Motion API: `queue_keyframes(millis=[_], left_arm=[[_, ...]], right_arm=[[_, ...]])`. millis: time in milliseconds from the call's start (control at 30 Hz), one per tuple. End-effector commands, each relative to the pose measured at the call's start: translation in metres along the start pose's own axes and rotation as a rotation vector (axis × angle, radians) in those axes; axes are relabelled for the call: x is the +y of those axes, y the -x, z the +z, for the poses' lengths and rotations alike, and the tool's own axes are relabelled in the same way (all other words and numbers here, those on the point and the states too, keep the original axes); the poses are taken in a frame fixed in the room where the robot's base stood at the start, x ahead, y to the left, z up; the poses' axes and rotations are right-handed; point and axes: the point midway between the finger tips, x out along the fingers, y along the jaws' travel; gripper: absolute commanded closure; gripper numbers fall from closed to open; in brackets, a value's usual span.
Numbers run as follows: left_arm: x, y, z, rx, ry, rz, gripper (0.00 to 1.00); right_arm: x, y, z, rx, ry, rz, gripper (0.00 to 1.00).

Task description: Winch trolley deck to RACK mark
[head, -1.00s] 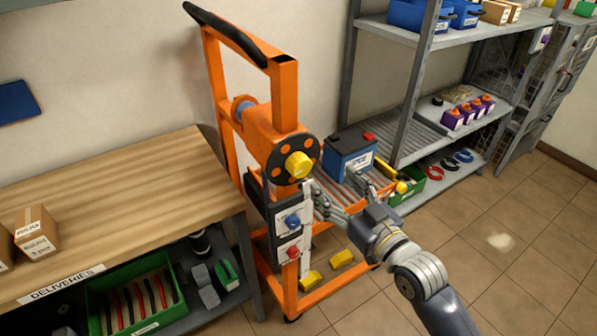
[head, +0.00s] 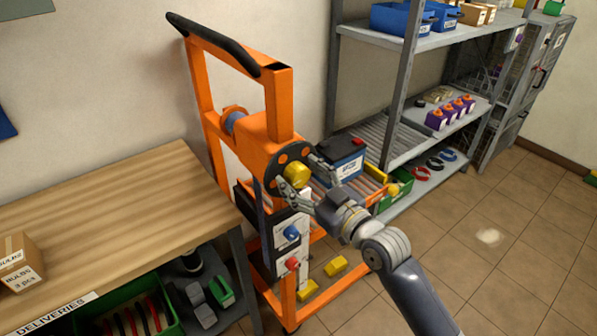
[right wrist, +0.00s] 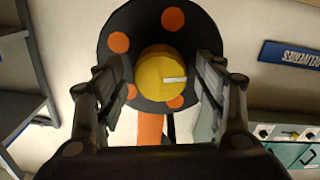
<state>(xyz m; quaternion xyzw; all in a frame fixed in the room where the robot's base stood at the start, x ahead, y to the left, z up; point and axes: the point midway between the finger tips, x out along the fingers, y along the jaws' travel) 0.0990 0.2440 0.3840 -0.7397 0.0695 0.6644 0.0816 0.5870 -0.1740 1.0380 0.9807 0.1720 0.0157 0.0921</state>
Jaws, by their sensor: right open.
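The orange winch trolley (head: 284,85) stands between the wooden bench and the shelving. Its yellow winch knob (head: 297,174) sits on a black disc with orange spots; in the right wrist view the knob (right wrist: 163,78) shows a white line pointing right. My right gripper (head: 300,184) is open, its fingers on either side of the knob, with gaps visible in the wrist view. The roller deck (head: 372,188) carries a blue battery (head: 345,160) with a dark top and red cap. A panel with a blue knob (head: 291,232) and a red knob (head: 292,264) is below. No RACK mark is readable. My left gripper is not in view.
The wooden bench (head: 120,215) with a carton (head: 20,262) is at left. Yellow blocks (head: 335,266) lie low in the trolley frame. Floor at right is clear.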

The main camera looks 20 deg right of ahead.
Motion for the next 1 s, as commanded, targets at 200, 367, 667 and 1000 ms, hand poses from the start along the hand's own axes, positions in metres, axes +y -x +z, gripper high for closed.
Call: queue_keyframes(millis=[200,367,667,1000], left_arm=[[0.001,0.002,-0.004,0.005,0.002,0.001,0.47],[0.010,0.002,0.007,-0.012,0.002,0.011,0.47],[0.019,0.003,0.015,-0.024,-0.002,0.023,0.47],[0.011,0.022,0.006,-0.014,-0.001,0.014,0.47]], right_arm=[[0.000,-0.013,0.000,0.000,0.000,0.000,0.36],[0.000,-0.013,0.000,0.001,0.000,0.000,0.36],[0.000,-0.013,0.000,0.000,0.000,0.000,0.80],[0.001,-0.013,-0.004,-0.003,-0.133,-0.001,0.80]])
